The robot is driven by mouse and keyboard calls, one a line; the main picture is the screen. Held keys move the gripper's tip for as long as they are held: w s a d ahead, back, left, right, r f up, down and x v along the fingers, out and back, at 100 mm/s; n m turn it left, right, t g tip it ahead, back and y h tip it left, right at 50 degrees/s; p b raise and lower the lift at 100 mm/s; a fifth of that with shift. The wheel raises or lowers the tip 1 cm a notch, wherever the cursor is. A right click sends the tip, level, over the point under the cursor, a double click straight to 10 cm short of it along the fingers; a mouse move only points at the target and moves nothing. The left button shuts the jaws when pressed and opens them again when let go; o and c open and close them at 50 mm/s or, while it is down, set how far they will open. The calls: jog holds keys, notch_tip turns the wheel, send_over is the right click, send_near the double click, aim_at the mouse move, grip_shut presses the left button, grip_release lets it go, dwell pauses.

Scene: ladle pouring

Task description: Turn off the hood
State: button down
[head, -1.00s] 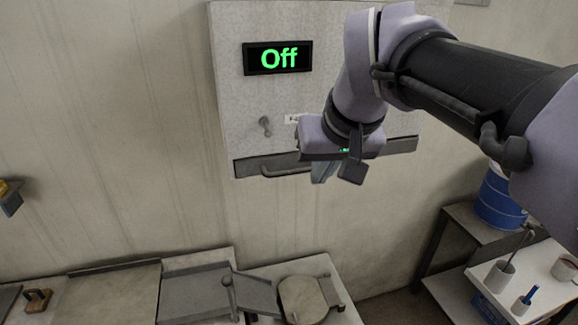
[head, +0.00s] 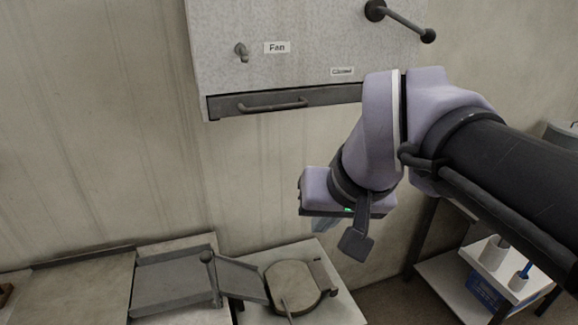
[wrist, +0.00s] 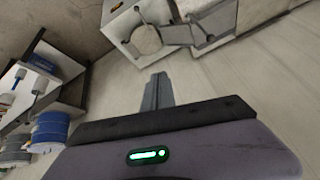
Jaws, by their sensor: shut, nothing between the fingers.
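The hood (head: 300,25) is a speckled grey box on the wall at the top of the head view, its upper part cut off. A grey fan switch (head: 241,52) sticks out of its front, beside a label reading "Fan" (head: 277,47). The hood's display is outside the current views. My gripper (head: 322,224) is below the hood and to the right of the switch, clear of both. Its fingers, partly hidden behind the wrist in the head view, are together and empty in the wrist view (wrist: 156,92).
A dark lever (head: 400,20) and a small label (head: 342,71) are on the hood's right side. A handle (head: 272,106) runs along its lower edge. Below are a grey tray (head: 175,285) and a round-topped device (head: 293,285). A white shelf (head: 440,275) with containers stands at right.

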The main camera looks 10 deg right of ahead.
jog(key=f, duration=0.1)
jog(key=s+f+b, duration=0.1)
jog(key=f+b, duration=0.1)
jog(key=f, duration=0.1)
jog(key=shift+s+d, duration=0.1)
jog(key=shift+s, duration=0.2)
jog(key=s+f+m+b, duration=0.1)
jog(key=s+f+b, duration=0.2)
jog(key=f, duration=0.5)
jog(key=s+f+m+b, duration=0.1)
jog(key=s+f+b, duration=0.3)
jog(key=f+b, duration=0.2)
jog(key=s+f+m+b, duration=0.1)
jog(key=s+f+b, duration=0.3)
jog(key=f, duration=0.5)
jog(key=shift+f+m+y+b, duration=0.3)
jog(key=shift+b, duration=0.1)
